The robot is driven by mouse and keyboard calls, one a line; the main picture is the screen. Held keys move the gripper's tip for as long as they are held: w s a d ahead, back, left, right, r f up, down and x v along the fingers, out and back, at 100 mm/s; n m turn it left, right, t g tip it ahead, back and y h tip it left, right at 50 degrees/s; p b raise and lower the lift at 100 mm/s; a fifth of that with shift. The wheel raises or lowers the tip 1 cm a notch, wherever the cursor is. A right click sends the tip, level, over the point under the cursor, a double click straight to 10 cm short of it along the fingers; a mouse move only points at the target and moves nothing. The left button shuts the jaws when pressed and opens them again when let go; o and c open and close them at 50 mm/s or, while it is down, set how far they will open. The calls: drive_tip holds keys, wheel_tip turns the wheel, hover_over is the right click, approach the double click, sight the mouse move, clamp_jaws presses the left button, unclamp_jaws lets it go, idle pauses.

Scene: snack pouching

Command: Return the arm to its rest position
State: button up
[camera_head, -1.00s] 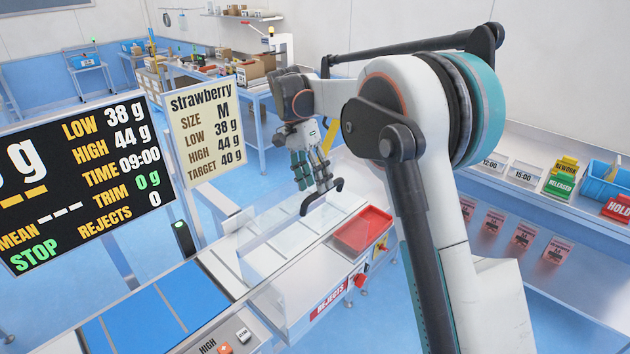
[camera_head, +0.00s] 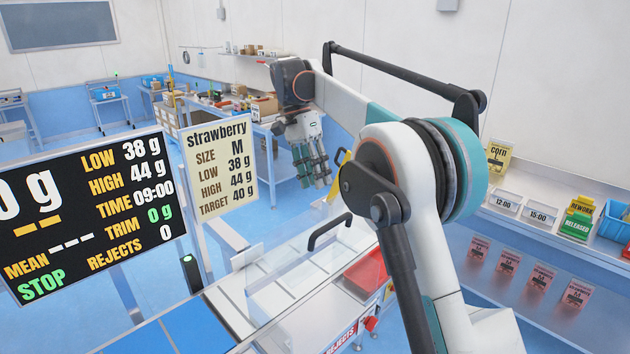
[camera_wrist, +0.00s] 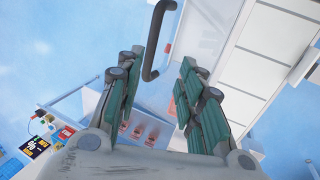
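My gripper (camera_head: 312,170) hangs fingers-down in the head view, raised above and behind the weighing line, clear of everything. In the wrist view my gripper (camera_wrist: 155,85) shows its teal fingers spread apart with nothing between them. The black handle (camera_head: 330,231) of the clear guard stands below and to the right of the fingers in the head view. It also shows beyond the fingertips in the wrist view (camera_wrist: 155,45). My arm reaches from the right of the head view, its forearm slanting up to the left.
The line's display (camera_head: 85,210) reads 0 g and STOP. A strawberry card (camera_head: 217,165) stands beside it. A red tray (camera_head: 368,272) is partly hidden by my arm. A shelf with cards and bins (camera_head: 560,190) is at right. Benches stand at the back left.

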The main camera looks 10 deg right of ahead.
drive_tip(key=shift+s+d, duration=0.1)
drive_tip(key=s+d+f+n+t+y+b, duration=0.1)
drive_tip(key=s+d+f+n+t+b, duration=0.15)
drive_tip(key=s, duration=0.35)
drive_tip(key=s+d+f+n+t+b, duration=0.1)
drive_tip(key=s+d+b, duration=0.15)
drive_tip(key=s, duration=0.35)
drive_tip(key=s+d+f+n+t+y+b, duration=0.1)
drive_tip(key=s+d+f+n+t+b, duration=0.1)
drive_tip(key=s+b, duration=0.25)
drive_tip(key=s+d+f+n+t+b, duration=0.2)
drive_tip(key=s+f+n+t+b, duration=0.3)
drive_tip(key=s+f, duration=1.3)
drive_tip(key=shift+s+d+f+b, duration=0.25)
drive_tip(key=shift+d+f+b, duration=0.1)
drive_tip(key=shift+f+b, duration=0.25)
